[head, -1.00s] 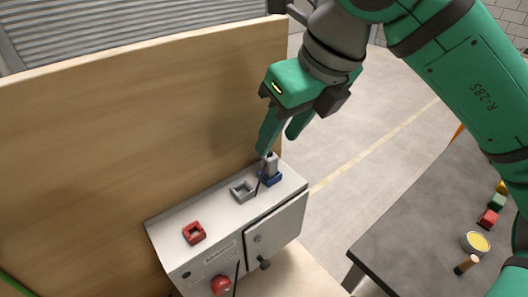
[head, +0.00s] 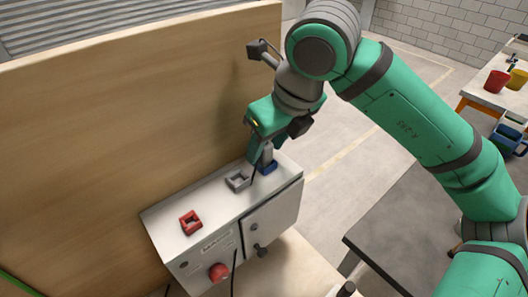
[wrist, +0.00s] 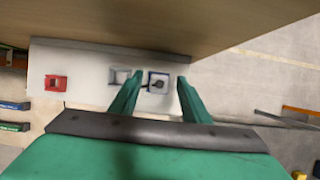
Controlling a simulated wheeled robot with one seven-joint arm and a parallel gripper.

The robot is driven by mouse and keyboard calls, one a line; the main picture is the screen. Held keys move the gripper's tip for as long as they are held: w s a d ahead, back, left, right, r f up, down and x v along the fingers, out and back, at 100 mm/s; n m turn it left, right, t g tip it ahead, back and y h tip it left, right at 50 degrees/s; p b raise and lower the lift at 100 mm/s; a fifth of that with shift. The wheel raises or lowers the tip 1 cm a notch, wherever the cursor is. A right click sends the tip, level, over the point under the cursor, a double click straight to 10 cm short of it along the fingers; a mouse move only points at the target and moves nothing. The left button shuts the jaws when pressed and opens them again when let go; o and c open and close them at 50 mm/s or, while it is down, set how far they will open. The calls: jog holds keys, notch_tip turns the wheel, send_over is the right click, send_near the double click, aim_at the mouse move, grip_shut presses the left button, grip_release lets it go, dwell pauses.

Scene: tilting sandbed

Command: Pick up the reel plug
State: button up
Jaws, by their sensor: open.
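The reel plug (head: 268,156) is a small grey plug with a dark cable, standing upright in the blue socket (head: 268,169) on top of a light grey box. In the wrist view the plug (wrist: 157,84) lies between the two fingers, seen from above. My gripper (head: 261,155) points down at the plug with its fingers on either side. In the wrist view my gripper (wrist: 158,88) is open, with a gap on each side of the plug. One finger partly hides the plug in the head view.
An empty grey socket (head: 237,181) is just left of the blue one, and a red socket (head: 190,222) is farther left. The box (head: 215,205) has a red knob (head: 218,271) on its front. A tall wooden panel (head: 120,120) stands close behind it.

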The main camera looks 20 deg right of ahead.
jog(key=shift+a+f, duration=0.1)
jog(key=shift+f, duration=0.15)
jog(key=shift+c, duration=0.6)
jog(key=shift+w, duration=0.15)
grip_shut()
jog(key=shift+r, duration=0.1)
jog(key=shift+r, duration=0.5)
notch_tip(320, 180, up, 2)
jog(key=shift+r, duration=0.15)
jog(key=s+a+r, duration=0.2)
jog(key=s+r, duration=0.7)
jog(key=s, duration=0.4)
jog(key=shift+s+a+r, duration=0.2)
jog(key=shift+s+r, duration=0.05)
jog(key=shift+s, duration=0.15)
